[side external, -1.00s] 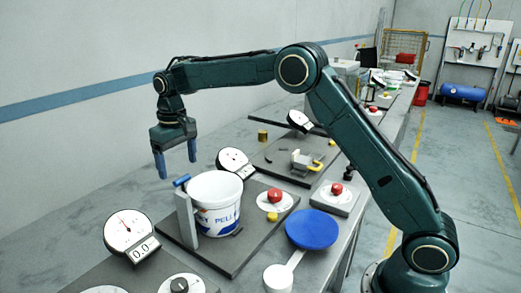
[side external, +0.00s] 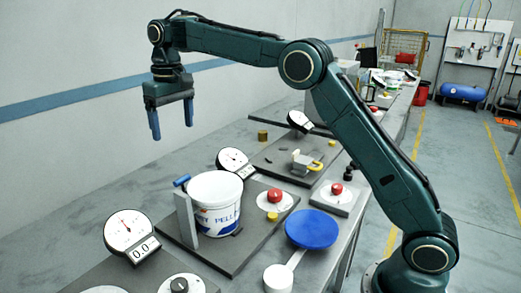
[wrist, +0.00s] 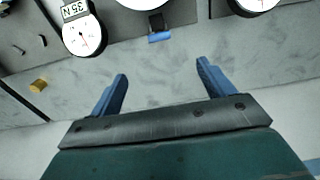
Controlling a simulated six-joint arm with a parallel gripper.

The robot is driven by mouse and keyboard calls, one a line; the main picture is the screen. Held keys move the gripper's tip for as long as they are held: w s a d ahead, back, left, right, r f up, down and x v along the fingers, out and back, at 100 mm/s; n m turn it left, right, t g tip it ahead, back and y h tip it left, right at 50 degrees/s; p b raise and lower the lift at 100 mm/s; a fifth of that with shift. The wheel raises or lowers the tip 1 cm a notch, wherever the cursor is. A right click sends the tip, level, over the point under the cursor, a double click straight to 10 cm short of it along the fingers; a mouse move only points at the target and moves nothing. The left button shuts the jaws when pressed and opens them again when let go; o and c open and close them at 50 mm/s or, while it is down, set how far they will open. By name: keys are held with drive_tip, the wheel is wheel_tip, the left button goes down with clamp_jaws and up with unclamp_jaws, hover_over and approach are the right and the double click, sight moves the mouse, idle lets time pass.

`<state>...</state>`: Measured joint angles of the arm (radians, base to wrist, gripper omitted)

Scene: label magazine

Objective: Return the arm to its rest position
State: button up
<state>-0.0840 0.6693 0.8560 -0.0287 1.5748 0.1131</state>
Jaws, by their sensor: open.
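My gripper (side external: 172,121) hangs pointing down, high above the bench and left of the white bucket, in the side view. Its two blue fingers are apart with nothing between them. In the wrist view my gripper (wrist: 163,78) is also open and empty, with bare bench beyond the fingertips. The white bucket (side external: 216,206) with blue lettering stands upright on a dark plate (side external: 250,242), beside a grey post with a blue handle (side external: 181,181). The blue handle also shows in the wrist view (wrist: 160,36).
Dial gauges (side external: 128,232) and (side external: 233,161) stand near the bucket. A blue round lid (side external: 312,229), a white scoop (side external: 278,278) and red buttons (side external: 275,195) are on the right. A plate with a yellow-handled clamp (side external: 306,161) is behind. Bare bench lies at the left.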

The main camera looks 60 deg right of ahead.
drive_tip(key=shift+s+r, duration=0.1)
drive_tip(key=s+d+r+t, duration=0.1)
drive_tip(key=s+d+r, duration=0.15)
drive_tip(key=s, duration=0.65)
drive_tip(key=s+d+r+t, duration=0.15)
drive_tip(key=s+r, duration=0.25)
drive_tip(key=s, duration=0.6)
drive_tip(key=s+f+t, duration=0.1)
drive_tip(key=s+f, duration=0.2)
drive_tip(key=s, duration=0.3)
drive_tip(key=s+f, duration=0.3)
drive_tip(key=s, duration=0.4)
drive_tip(key=s+d+f+t, duration=0.1)
drive_tip(key=s+f, duration=0.2)
drive_tip(key=s, duration=0.3)
drive_tip(key=shift+s+f+t, duration=0.25)
drive_tip(key=shift+s+t, duration=0.1)
